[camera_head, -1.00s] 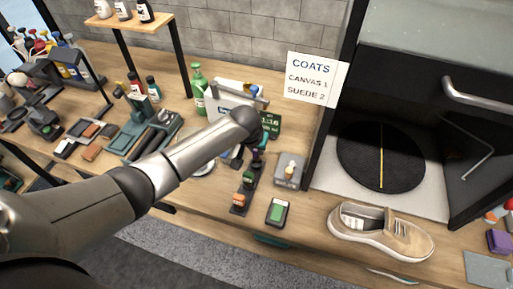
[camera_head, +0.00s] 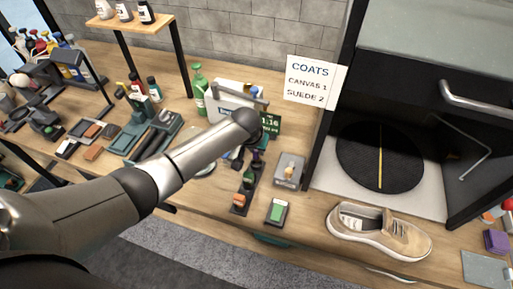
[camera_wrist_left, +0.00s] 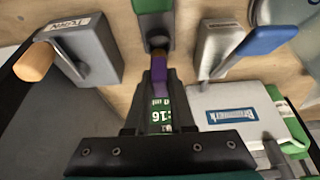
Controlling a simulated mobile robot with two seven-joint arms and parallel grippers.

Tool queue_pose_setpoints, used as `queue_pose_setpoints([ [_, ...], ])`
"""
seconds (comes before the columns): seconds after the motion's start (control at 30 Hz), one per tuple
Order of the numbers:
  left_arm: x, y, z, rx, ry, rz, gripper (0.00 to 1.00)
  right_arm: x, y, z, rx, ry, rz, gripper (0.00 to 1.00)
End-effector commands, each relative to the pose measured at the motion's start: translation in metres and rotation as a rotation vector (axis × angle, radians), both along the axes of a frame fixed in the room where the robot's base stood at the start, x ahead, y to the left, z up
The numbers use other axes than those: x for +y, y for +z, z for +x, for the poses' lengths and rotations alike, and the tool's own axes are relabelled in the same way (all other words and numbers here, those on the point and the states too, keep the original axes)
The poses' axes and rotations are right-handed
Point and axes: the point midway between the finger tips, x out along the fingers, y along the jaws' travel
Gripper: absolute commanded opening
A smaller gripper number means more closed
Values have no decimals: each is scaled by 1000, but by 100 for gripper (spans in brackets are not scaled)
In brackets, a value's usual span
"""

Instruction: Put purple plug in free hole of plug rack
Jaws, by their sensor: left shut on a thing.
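The dark plug rack (camera_head: 241,204) lies on the bench in the head view, with an orange plug (camera_head: 239,199) at its near end and a green plug (camera_head: 248,181) farther along. My left gripper (camera_head: 257,152) is over its far end. In the left wrist view the gripper (camera_wrist_left: 158,92) is shut on the purple plug (camera_wrist_left: 158,72). The plug's far end is close to a dark hole in the rack (camera_wrist_left: 157,30), next to a green plug (camera_wrist_left: 153,5). I cannot tell whether the plug's tip is inside the hole. My right gripper is out of view.
A tan sneaker (camera_head: 379,232) lies farther right. A white box (camera_wrist_left: 230,115) shows in the wrist view.

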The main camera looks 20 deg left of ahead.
Motion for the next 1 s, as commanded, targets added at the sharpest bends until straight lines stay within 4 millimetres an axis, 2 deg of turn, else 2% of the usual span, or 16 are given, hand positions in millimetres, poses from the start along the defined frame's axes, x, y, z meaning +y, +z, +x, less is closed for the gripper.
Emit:
queue_pose_setpoints([
  [0.43, 0, -1, 0, 0, 1, 1, 0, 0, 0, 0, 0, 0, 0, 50],
  [1.0, 1, -16, 0, 0, 3, 1, 0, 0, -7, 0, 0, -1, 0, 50],
])
